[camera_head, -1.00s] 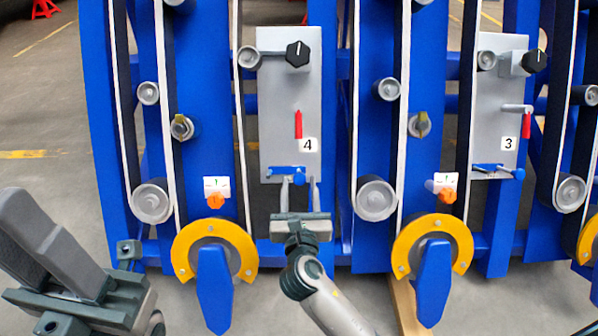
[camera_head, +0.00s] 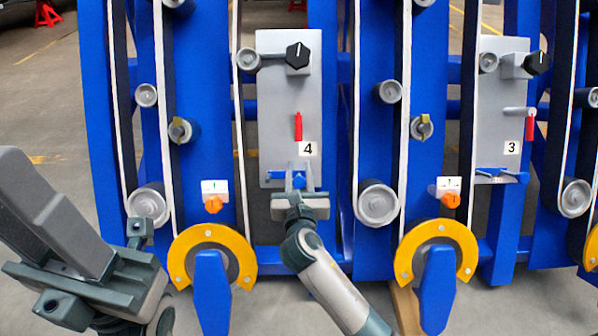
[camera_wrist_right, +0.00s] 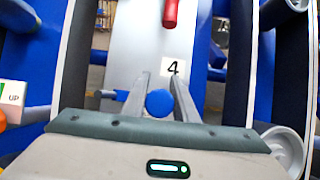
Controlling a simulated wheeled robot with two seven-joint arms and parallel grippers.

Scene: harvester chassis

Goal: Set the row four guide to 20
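The row four panel (camera_head: 275,110) is a grey upright plate marked 4, with a black knob (camera_head: 298,56) at the top and a red lever (camera_head: 298,127) hanging down. Near its lower end is a blue part with a round knob (camera_head: 299,179), which also shows in the right wrist view (camera_wrist_right: 160,103). My right gripper (camera_head: 299,176) is open, with its fingers on either side of the blue round knob; contact cannot be told. My left gripper (camera_head: 45,215) is at the lower left, away from the panel; its opening cannot be made out.
A similar panel marked 3 (camera_head: 495,105) stands to the right. Belts and rollers flank panel 4. An orange knob under a white tag (camera_head: 215,187) and yellow ring guards (camera_head: 180,265) sit lower down, near my right arm.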

